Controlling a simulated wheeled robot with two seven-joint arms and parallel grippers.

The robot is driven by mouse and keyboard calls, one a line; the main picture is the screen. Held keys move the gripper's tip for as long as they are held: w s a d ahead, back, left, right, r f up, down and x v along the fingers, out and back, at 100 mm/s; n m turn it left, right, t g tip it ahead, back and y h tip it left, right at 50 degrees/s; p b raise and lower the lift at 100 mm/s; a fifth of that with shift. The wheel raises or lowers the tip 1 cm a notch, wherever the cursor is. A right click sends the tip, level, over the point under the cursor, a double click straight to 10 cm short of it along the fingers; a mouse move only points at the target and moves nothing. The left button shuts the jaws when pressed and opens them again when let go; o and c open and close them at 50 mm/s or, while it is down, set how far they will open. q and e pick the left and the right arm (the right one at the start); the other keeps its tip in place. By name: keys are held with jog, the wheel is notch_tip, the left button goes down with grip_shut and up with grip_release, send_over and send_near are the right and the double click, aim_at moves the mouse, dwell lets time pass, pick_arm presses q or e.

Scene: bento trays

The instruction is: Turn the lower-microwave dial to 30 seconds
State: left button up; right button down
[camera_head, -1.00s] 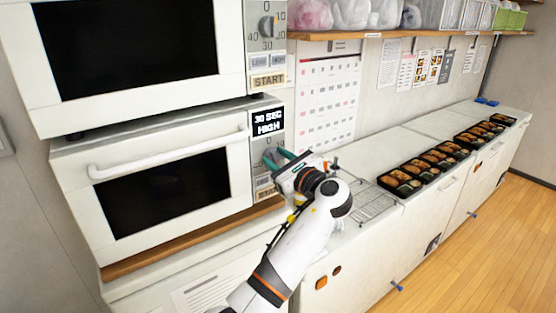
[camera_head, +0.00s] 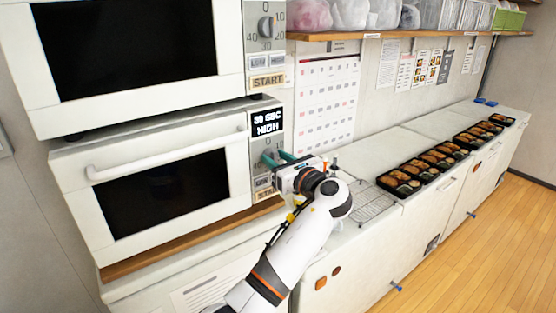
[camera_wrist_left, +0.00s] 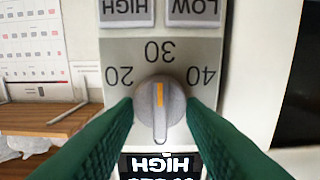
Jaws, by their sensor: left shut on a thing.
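The lower microwave (camera_head: 240,190) has a dial (camera_head: 268,155) on its right-hand panel, partly hidden by my fingers in the head view. Its display (camera_head: 267,124) reads "30 SEC HIGH". In the left wrist view, which is upside down, the grey dial (camera_wrist_left: 160,112) has its orange mark in line with the "30" label (camera_wrist_left: 160,52). My left gripper (camera_head: 273,160) is at the dial. Its green fingers (camera_wrist_left: 160,106) are shut on the dial, one on each side. My right gripper is not in view.
The upper microwave (camera_head: 232,90) sits directly above, with its own dial (camera_head: 266,27). A wire rack (camera_head: 372,205) lies on the counter to the right. Several filled bento trays (camera_head: 440,160) stand farther along the counter. A shelf (camera_head: 400,34) hangs on the wall.

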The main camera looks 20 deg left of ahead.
pick_arm(q)
jog(key=o, duration=0.9)
jog(key=shift+a+r, duration=0.1)
jog(key=shift+r, duration=0.15)
jog(key=shift+o, duration=0.4)
jog(key=shift+w+f, duration=0.1)
jog(key=shift+f, duration=0.1)
jog(key=b+v, duration=0.4)
jog(key=v, duration=0.7)
jog(key=shift+s+d+b, duration=0.3)
jog(key=shift+b, duration=0.1)
